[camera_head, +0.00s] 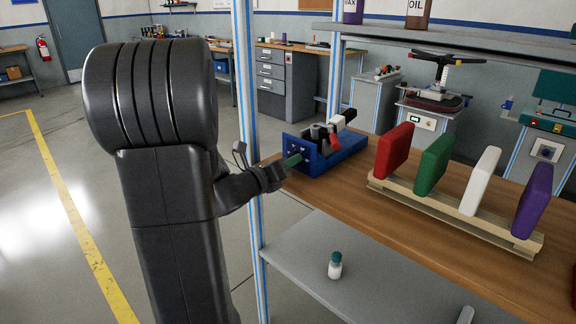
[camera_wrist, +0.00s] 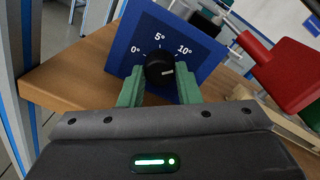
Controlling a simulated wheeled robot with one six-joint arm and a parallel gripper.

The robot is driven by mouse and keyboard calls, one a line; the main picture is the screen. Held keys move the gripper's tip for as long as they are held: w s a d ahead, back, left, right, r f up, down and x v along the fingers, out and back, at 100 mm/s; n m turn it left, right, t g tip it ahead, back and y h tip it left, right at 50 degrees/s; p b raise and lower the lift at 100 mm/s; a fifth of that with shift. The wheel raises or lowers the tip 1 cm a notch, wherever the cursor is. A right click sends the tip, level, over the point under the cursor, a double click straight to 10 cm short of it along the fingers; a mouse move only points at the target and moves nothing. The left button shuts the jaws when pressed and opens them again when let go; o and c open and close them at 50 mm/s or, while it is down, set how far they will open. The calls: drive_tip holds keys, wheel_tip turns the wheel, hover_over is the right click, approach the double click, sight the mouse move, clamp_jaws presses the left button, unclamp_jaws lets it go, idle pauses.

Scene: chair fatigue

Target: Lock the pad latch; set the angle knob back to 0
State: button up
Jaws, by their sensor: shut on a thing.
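The blue fixture (camera_head: 346,152) sits on the wooden bench, its dial face (camera_wrist: 137,44) marked 0°, 5° and 10°. The black angle knob (camera_wrist: 156,68) is low on that face. Its white mark points right, on the 10° side. My gripper (camera_wrist: 160,87) is shut on the knob, with one green finger on each side; in the head view my gripper (camera_head: 290,161) reaches the fixture's left face. A red part (camera_head: 333,141) and a white part (camera_head: 337,122) stand on the fixture. I cannot tell which is the pad latch or whether it is locked.
A beige rack (camera_head: 455,216) with red (camera_head: 393,150), green (camera_head: 433,164), white (camera_head: 479,181) and purple (camera_head: 532,201) pads stands right of the fixture. A blue-white shelf post (camera_head: 247,120) is close by my arm. A small bottle (camera_head: 335,266) stands on the lower shelf.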

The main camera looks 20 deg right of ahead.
drive_tip(key=n+p, duration=0.1)
drive_tip(key=n, duration=0.5)
drive_tip(key=shift+r+g+p, duration=0.15)
drive_tip(key=shift+g+p, duration=0.15)
drive_tip(key=n+p, duration=0.1)
drive_tip(key=n, duration=0.2)
drive_tip(key=shift+n+p, duration=0.3)
drive_tip(key=shift+p, duration=0.05)
drive_tip(key=n+p, duration=0.2)
drive_tip(key=n, duration=0.1)
drive_tip(key=shift+r+g, duration=0.1)
drive_tip(key=shift+g, duration=0.3)
drive_tip(key=n+p, duration=0.4)
drive_tip(key=n, duration=0.3)
drive_tip(key=shift+w+a+h, duration=0.1)
drive_tip(key=shift+w+h, duration=0.05)
drive_tip(key=shift+h, duration=0.15)
drive_tip(key=n+p, duration=0.1)
drive_tip(key=n, duration=0.2)
drive_tip(key=n+p, duration=0.2)
drive_tip(key=shift+f+n+g, duration=0.2)
drive_tip(key=shift+n+g, duration=0.1)
drive_tip(key=shift+n, duration=0.1)
drive_tip(key=shift+h, duration=0.3)
drive_tip(key=o, duration=1)
